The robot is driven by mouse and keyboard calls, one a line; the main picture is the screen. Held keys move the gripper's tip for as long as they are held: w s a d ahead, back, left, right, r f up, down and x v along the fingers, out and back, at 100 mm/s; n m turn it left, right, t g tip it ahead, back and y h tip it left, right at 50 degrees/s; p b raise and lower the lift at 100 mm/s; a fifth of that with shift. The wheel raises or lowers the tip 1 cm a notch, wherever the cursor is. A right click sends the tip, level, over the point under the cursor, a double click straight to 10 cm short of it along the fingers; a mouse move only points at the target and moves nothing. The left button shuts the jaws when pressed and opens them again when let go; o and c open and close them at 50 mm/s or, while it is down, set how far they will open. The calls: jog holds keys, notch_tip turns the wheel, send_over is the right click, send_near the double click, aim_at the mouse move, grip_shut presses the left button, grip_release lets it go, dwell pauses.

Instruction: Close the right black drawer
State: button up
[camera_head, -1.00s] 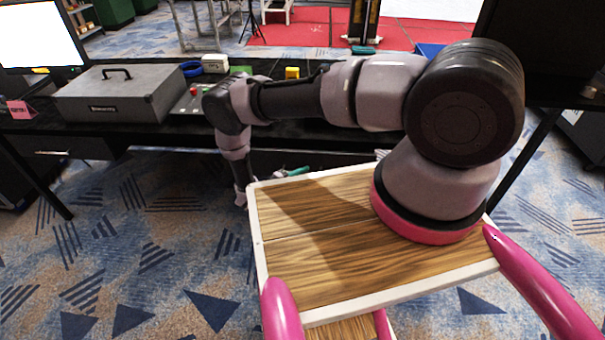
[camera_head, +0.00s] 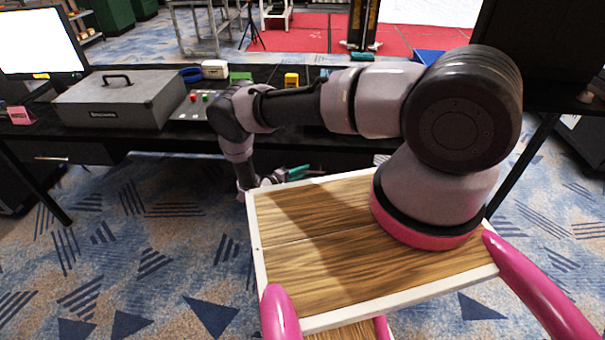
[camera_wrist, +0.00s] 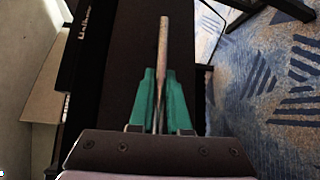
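My gripper (camera_wrist: 158,75) has two green fingers set close together, with a narrow gap between them. A thin brownish bar handle (camera_wrist: 163,30) lies along this gap, in front of a dark drawer face (camera_wrist: 182,45). I cannot tell whether the fingers press on the bar or only sit around or over it. In the head view, my gripper's green fingers (camera_head: 297,172) show low under the black desk, just behind the wooden top of my base. The right drawer is mostly hidden there by my arm and base, so how far it stands out is unclear.
The black desk (camera_head: 190,138) carries a grey case (camera_head: 122,100), a button panel (camera_head: 193,105), a yellow item (camera_head: 291,79) and a monitor (camera_head: 40,42). A left drawer (camera_head: 60,152) hangs under it. Patterned carpet (camera_head: 140,235) is clear at the left.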

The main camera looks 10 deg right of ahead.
jog(key=o, duration=0.4)
jog(key=shift+w, duration=0.15)
jog(key=shift+c, duration=0.2)
jog(key=v, duration=1)
jog(key=shift+s+a, duration=0.25)
jog(key=shift+a, duration=0.05)
jog(key=shift+r, duration=0.1)
